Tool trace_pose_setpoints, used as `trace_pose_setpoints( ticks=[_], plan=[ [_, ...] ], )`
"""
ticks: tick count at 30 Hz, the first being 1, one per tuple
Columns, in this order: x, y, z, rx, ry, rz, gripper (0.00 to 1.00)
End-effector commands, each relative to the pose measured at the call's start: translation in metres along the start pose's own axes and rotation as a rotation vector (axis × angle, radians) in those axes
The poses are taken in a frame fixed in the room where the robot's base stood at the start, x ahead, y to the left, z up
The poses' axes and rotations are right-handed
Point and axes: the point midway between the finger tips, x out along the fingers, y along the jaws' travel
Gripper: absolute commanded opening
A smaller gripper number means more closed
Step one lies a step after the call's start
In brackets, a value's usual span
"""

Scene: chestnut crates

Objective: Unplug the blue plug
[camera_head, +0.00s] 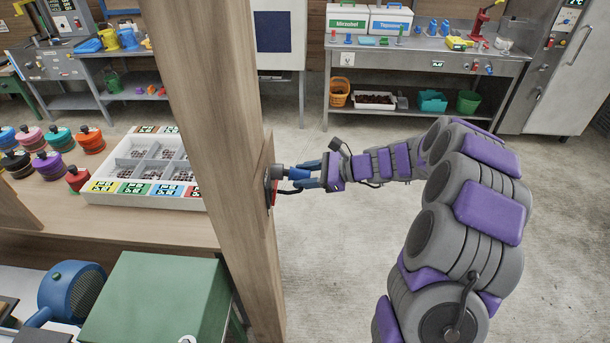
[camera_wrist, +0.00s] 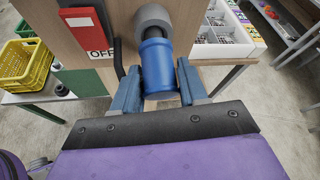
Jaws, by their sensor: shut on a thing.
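The blue plug (camera_head: 298,174) is at the side of the wooden post, lined up with a grey socket (camera_head: 280,172). My gripper (camera_head: 304,174) reaches in from the right, level, and is shut on the plug. In the wrist view its blue fingers (camera_wrist: 157,88) lie on either side of the plug. A red plate (camera_wrist: 85,35) with a partly hidden label is on the board beside the socket.
The wooden post (camera_head: 215,120) stands at a bench with a white divided crate (camera_head: 145,205) and several coloured round containers. A green box (camera_head: 150,300) is below. A yellow crate (camera_wrist: 25,62) shows in the wrist view. Open floor (camera_head: 340,270) lies right of the post.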

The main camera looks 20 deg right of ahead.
Motion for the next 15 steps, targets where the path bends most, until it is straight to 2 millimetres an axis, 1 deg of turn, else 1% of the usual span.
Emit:
trace_pose_setpoints(
  ticks=[8,15],
  plan=[
    [-0.002,-0.001,0.0,0.0,0.0,-0.001,0.0],
    [-0.016,-0.002,-0.005,0.0,0.0,-0.002,0.0]
  ],
)
